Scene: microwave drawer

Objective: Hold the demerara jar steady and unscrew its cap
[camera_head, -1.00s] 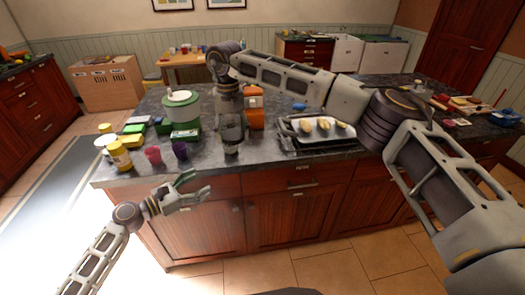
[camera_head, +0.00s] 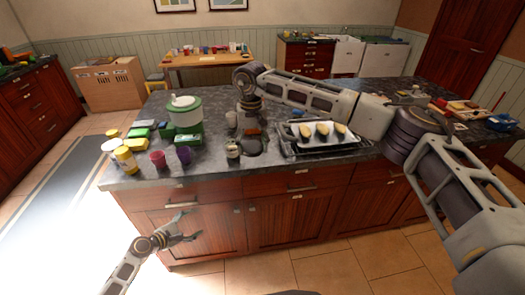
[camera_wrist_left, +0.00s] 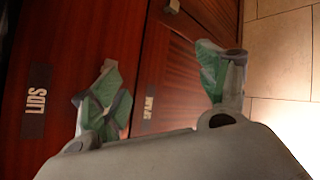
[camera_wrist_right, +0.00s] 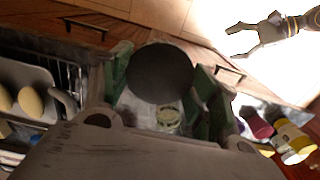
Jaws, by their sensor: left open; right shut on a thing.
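A dark, round-topped thing (camera_head: 252,146), seemingly the demerara jar, is between the fingers of my right gripper (camera_head: 249,132), over the island counter. In the right wrist view its dark disc (camera_wrist_right: 160,73) fills the gap between the green fingers; I cannot read a label or tell cap from body. My right gripper is shut on it. My left gripper (camera_head: 194,226) is open and empty, low in front of the island's cabinet doors. Its spread fingers show in the left wrist view (camera_wrist_left: 155,80), and it also shows in the right wrist view (camera_wrist_right: 245,40).
A small pale jar (camera_head: 232,151) stands close beside the held thing. A tray with several yellow pieces (camera_head: 322,145) is to the right. Cups (camera_head: 158,159), yellow-lidded containers (camera_head: 125,160) and a green-white canister (camera_head: 184,113) stand to the left. The counter's front edge lies between the grippers.

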